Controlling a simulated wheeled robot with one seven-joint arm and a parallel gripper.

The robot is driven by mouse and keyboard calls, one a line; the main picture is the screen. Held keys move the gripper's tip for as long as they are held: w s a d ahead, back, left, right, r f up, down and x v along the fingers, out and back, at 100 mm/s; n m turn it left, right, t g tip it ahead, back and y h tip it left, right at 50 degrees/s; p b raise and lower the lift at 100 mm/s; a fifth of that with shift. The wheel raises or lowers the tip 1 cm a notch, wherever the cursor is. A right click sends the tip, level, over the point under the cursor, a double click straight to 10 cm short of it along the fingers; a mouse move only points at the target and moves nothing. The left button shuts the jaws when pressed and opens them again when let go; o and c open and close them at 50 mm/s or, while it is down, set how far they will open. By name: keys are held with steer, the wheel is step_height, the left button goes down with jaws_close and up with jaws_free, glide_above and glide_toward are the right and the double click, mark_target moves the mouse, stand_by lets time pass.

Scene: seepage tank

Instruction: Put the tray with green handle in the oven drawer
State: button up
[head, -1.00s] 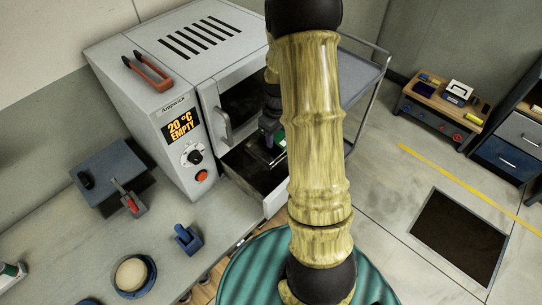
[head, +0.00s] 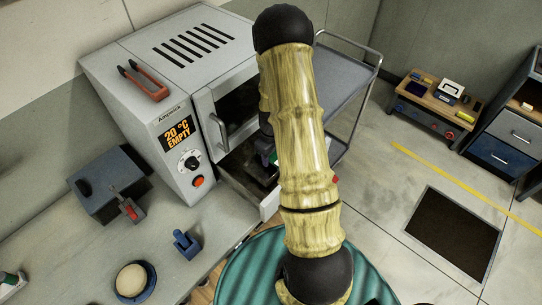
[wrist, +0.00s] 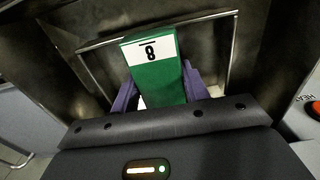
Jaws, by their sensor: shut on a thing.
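The tray's green handle (wrist: 160,75), with a white label, sits between the two purple fingers of my gripper (wrist: 160,88) in the wrist view. My gripper is shut on it. The tray's thin metal rim (wrist: 231,45) spreads beyond the handle, inside dark walls. In the head view my gripper (head: 268,158) is low over the open oven drawer (head: 235,172), with a bit of green at its tip. The drawer sticks out below the oven window. My arm hides much of the drawer and tray, so I cannot tell whether the tray rests on its floor.
The grey oven (head: 165,60) reads 20 °C EMPTY, with red tongs (head: 144,82) on top. A blue clamp (head: 187,243) and a round dish (head: 134,281) are on the counter. A metal cart (head: 345,85) stands behind my arm. Open floor lies to the right.

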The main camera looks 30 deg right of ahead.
steer(key=shift+a+f, duration=0.1)
steer(key=shift+f, duration=0.55)
steer(key=shift+f, duration=0.2)
steer(key=o, duration=1.2)
steer(key=shift+r, duration=0.1)
step_height(320, 180, up, 12)
steer(key=b, duration=0.3)
steer(key=shift+s+r, duration=0.1)
steer(key=shift+s, duration=0.05)
